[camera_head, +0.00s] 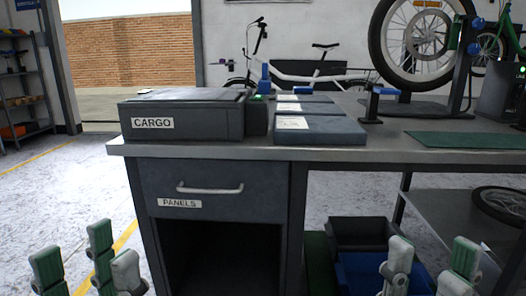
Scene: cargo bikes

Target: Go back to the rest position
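My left gripper (86,266) is at the bottom left, in front of the workbench and below its top. Its grey-green fingers are spread apart with nothing between them. My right gripper (431,268) is at the bottom right, in front of the bench's open lower space. Its fingers are also spread and empty. Both grippers point upward in the picture and seem clear of the bench. The lower parts of both are cut off by the frame edge.
The workbench (400,143) carries a grey CARGO box (190,122), flat panels (330,131), a green mat (468,140) and a wheel on a stand (385,60). A shut PANELS drawer (215,190) is below. Dark and blue bins (362,232) stand underneath. Floor at left (60,190) is clear.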

